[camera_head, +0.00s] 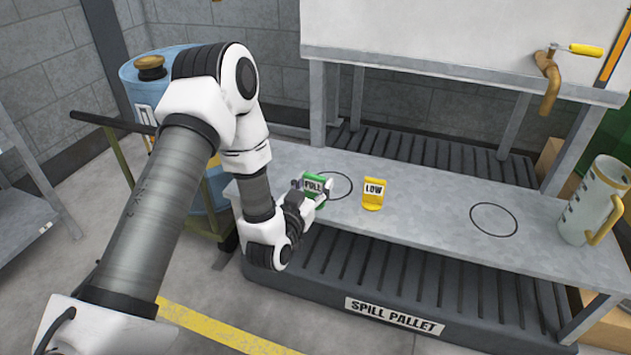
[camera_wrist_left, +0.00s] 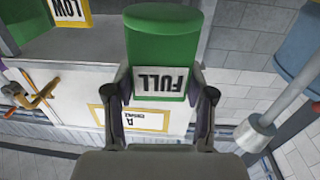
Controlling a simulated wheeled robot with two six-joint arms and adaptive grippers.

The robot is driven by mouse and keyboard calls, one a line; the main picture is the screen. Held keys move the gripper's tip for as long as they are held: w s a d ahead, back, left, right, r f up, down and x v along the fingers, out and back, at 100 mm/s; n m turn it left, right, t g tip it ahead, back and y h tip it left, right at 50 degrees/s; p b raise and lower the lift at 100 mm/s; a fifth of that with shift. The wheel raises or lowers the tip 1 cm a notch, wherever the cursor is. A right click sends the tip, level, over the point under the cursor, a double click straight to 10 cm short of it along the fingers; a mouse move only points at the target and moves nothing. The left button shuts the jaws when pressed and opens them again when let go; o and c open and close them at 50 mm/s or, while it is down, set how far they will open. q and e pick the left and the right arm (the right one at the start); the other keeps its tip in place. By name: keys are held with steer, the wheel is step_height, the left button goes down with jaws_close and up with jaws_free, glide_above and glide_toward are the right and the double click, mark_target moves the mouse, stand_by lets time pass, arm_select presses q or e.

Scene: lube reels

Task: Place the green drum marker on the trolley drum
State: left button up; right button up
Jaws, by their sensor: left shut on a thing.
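The green drum marker (camera_head: 314,183), labelled FULL, is between the fingers of my left gripper (camera_head: 312,194) at the left part of the metal bench. In the left wrist view the marker (camera_wrist_left: 165,45) stands between both fingertips (camera_wrist_left: 162,90), its label upside down. My left gripper is shut on it; whether the marker touches the bench I cannot tell. The trolley drum (camera_head: 135,85) is blue with a brass cap (camera_head: 150,66) and stands at the left, partly hidden by my left arm. My right gripper is not in view.
A yellow LOW marker (camera_head: 373,192) stands on the bench (camera_head: 430,205), right of my left gripper. Drawn circles mark the bench. A pale jug (camera_head: 592,205) stands at its right end. A brass tap (camera_head: 550,80) juts out above. The trolley's green rail (camera_head: 128,160) is beside the drum.

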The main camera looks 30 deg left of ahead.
arm_select(q)
steer(key=w+a, duration=0.1)
steer(key=w, duration=0.1)
steer(key=w+a+b, duration=0.1)
steer(key=w, duration=0.1)
steer(key=w+a+f, duration=0.1)
steer(key=shift+w+a+b, duration=0.2)
steer(key=shift+w+b, duration=0.2)
steer(key=f+b, duration=0.2)
steer(key=f, duration=0.1)
steer(key=shift+w+a, duration=0.2)
steer(key=shift+w, duration=0.1)
steer(key=shift+w+f, duration=0.1)
steer(key=shift+f, duration=0.05)
steer(key=shift+r, duration=0.2)
steer(key=shift+f, duration=0.1)
steer(key=o, duration=0.7)
steer(key=shift+f, duration=0.1)
steer(key=o, duration=0.4)
steer(key=shift+o, duration=0.2)
